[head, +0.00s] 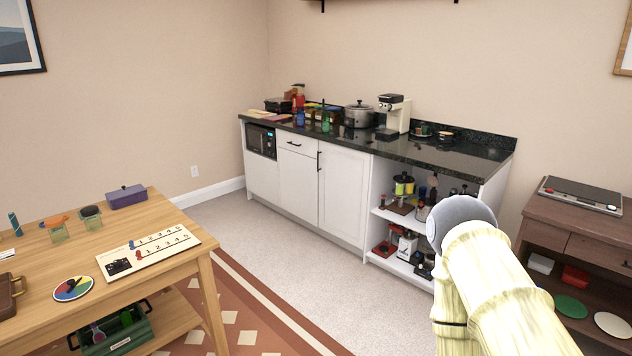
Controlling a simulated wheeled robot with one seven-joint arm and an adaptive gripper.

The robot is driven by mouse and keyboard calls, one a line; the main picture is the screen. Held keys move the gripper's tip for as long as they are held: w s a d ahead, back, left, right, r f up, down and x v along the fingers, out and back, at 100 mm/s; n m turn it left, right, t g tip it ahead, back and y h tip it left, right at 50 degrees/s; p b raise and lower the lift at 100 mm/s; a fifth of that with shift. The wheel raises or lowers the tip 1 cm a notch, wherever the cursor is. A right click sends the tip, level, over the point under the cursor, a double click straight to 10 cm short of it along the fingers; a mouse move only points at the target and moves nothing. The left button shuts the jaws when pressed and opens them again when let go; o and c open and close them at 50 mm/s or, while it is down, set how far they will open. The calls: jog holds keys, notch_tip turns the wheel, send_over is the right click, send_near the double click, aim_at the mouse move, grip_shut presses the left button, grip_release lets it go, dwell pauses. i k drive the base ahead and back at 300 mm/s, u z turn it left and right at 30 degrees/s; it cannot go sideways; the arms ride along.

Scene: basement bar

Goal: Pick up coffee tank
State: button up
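A coffee machine (398,113), cream with a black top, stands on the dark counter at the back wall. I cannot make out a separate coffee tank for certain at this distance. My arm reaches in from the lower right, well in front of the counter. My gripper's fingers do not show. The arm hides part of the open shelf's right side.
The dark counter (440,156) also holds a steel cooker (358,115), bottles and small dishes. Several items crowd the open shelves below. A wooden table (166,213) stands at left, a brown cabinet (577,224) at right. Grey floor (290,240) lies clear between.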

aim_at(382, 116)
jog(key=u, duration=0.05)
jog(key=i, duration=3.85)
